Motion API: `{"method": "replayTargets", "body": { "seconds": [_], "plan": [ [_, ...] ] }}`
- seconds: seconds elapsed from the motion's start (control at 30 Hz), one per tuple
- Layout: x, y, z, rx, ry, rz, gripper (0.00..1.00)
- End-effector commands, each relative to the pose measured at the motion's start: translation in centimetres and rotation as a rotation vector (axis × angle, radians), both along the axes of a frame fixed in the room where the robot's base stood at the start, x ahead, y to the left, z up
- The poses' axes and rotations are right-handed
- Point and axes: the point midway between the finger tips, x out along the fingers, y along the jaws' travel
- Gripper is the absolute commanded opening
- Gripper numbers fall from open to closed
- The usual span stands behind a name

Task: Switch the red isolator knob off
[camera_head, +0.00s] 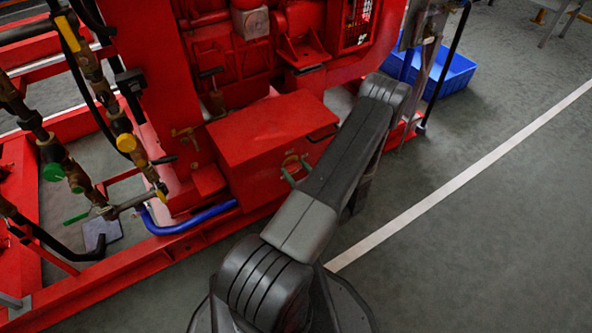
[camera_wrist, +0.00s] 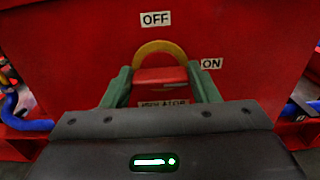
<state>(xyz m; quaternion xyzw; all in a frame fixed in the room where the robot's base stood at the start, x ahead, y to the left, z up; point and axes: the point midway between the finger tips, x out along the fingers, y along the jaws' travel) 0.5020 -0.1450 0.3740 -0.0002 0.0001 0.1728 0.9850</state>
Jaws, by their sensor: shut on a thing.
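The red isolator knob (camera_wrist: 160,77) is on the front face of a red box. In the wrist view its red bar lies nearly level, its right end toward the white ON label (camera_wrist: 211,64). A yellow arc (camera_wrist: 160,46) curves above it. The white OFF label (camera_wrist: 155,19) is straight above, and an ISOLATOR label (camera_wrist: 164,104) is partly hidden below. My gripper (camera_wrist: 159,75) is shut on the knob, one green finger at each end of the bar. In the head view my gripper (camera_head: 291,167) is at the box front, partly hidden by my arm.
The red box (camera_head: 262,128) sits low on the red pumpset frame. A blue pipe (camera_head: 188,226) and brass valves (camera_head: 128,143) stand left of it. A blue crate (camera_head: 455,76) is on the floor behind right. The floor to the right is clear.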

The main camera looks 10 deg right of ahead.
Motion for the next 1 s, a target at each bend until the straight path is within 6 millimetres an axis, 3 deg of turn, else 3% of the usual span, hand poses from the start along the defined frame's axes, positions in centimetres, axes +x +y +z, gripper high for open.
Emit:
{"method": "replayTargets", "body": {
  "seconds": [0.43,1.0],
  "plan": [
    [-0.02,0.07,-0.25,-0.123,-0.046,0.002,0.32],
    [-0.1,0.26,-0.51,-0.612,-0.223,0.001,0.32]
  ]
}}
